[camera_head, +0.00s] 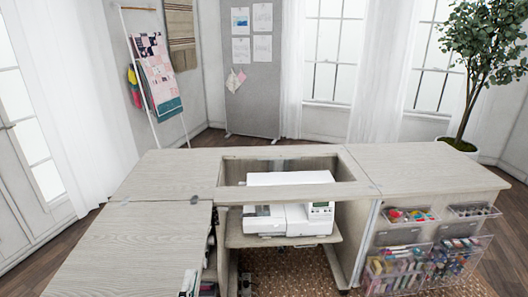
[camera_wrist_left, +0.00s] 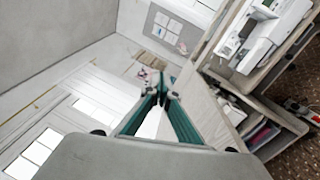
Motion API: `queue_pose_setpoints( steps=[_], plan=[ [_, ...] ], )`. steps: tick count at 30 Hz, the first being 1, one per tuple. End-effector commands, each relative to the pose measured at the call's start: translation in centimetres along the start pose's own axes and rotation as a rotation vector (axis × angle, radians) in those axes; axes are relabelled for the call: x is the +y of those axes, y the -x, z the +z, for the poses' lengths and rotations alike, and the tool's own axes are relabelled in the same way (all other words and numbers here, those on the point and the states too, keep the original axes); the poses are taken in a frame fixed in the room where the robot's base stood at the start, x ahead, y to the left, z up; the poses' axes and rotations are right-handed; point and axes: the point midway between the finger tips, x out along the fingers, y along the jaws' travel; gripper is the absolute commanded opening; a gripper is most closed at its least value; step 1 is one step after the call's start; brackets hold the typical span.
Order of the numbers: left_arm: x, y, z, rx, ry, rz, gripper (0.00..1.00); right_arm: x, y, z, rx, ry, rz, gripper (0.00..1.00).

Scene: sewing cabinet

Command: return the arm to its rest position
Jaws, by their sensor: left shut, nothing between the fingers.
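My left gripper (camera_wrist_left: 158,88) shows in the left wrist view, with teal-green fingers whose tips come together and nothing between them. It is in the air, with the room's windows and pinboard beyond it. Neither of my grippers or arms can be made out in the head view. The grey wood sewing cabinet (camera_head: 160,172) stands in front of me in the head view. A white sewing machine (camera_head: 290,216) sits in its central opening and also shows at the upper right of the left wrist view (camera_wrist_left: 262,42).
The cabinet's left leaf (camera_head: 135,250) is bare. Clear bins of sewing supplies (camera_head: 425,265) hang on the right door. A quilt rack (camera_head: 155,75), a grey pinboard (camera_head: 252,75) and a potted tree (camera_head: 485,50) stand behind. The air above the cabinet is clear.

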Motion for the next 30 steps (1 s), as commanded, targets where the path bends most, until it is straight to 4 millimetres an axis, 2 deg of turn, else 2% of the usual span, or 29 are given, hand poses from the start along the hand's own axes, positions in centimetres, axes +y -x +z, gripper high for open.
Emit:
queue_pose_setpoints(
  steps=[1, 4, 7, 9, 12, 15, 18, 21, 30],
  plan=[
    [-1.0, 1.0, 0.6, -0.064, -0.174, -0.013, 0.00, -0.1, 0.1, 0.2, -0.004, -0.001, -0.001, 0.13],
    [-4.0, 3.3, 1.8, -0.208, -0.535, -0.055, 0.00, -0.1, 0.2, 0.3, -0.006, -0.001, -0.002, 0.13],
    [-8.6, 6.3, 1.6, -0.360, -0.898, -0.133, 0.00, -0.1, 0.2, 0.3, -0.006, -0.001, -0.002, 0.13],
    [-12.4, 9.1, 0.4, -0.473, -1.146, -0.210, 0.00, -0.1, 0.2, 0.4, -0.006, -0.001, -0.002, 0.13],
    [-16.7, 12.7, -2.4, -0.615, -1.434, -0.318, 0.00, -0.2, 0.2, 0.4, -0.007, -0.002, -0.002, 0.13],
    [-19.5, 15.7, -5.3, -0.727, -1.639, -0.412, 0.00, -0.2, 0.2, 0.4, -0.007, -0.001, -0.002, 0.13],
    [-21.1, 17.9, -7.6, -0.805, -1.772, -0.480, 0.00, -0.2, 0.2, 0.4, -0.007, -0.001, -0.002, 0.13],
    [-21.8, 19.0, -9.0, -0.848, -1.840, -0.518, 0.00, -0.2, 0.2, 0.4, -0.007, -0.002, -0.002, 0.13],
    [-22.0, 19.3, -9.4, -0.861, -1.863, -0.529, 0.00, -0.2, 0.2, 0.4, -0.007, -0.002, -0.002, 0.13]
  ],
)
